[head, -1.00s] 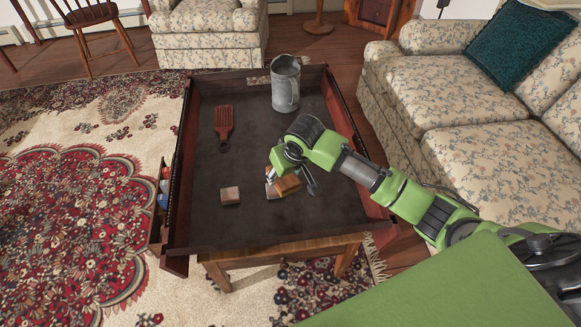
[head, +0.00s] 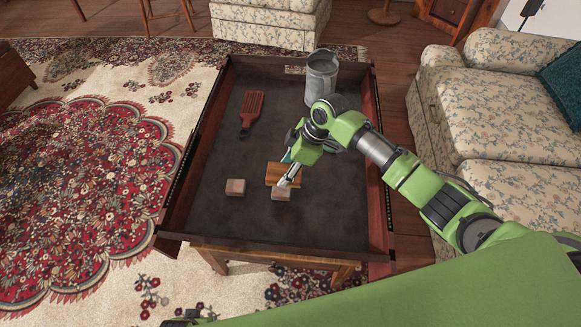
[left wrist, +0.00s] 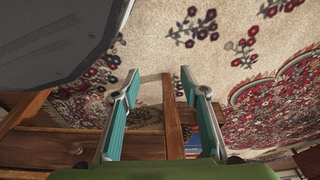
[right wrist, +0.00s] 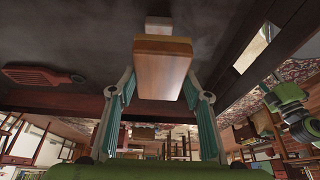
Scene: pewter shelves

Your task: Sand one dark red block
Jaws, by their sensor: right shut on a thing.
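My right gripper (right wrist: 160,84) is shut on a wood-coloured block (head: 279,172) with a yellowish band along one face. The right wrist view shows this block (right wrist: 162,75) between the fingertips. A small block (head: 281,194) with a greyish top lies just in front of the held block in the head view; whether they touch is unclear. A second small block (head: 235,187), reddish brown with a paler top, lies to the left on the dark tabletop. My left gripper (left wrist: 160,82) is open and empty in the left wrist view.
The tabletop is clear left and front. A floral sofa (head: 510,95) stands at right, and a patterned rug (head: 80,170) lies left.

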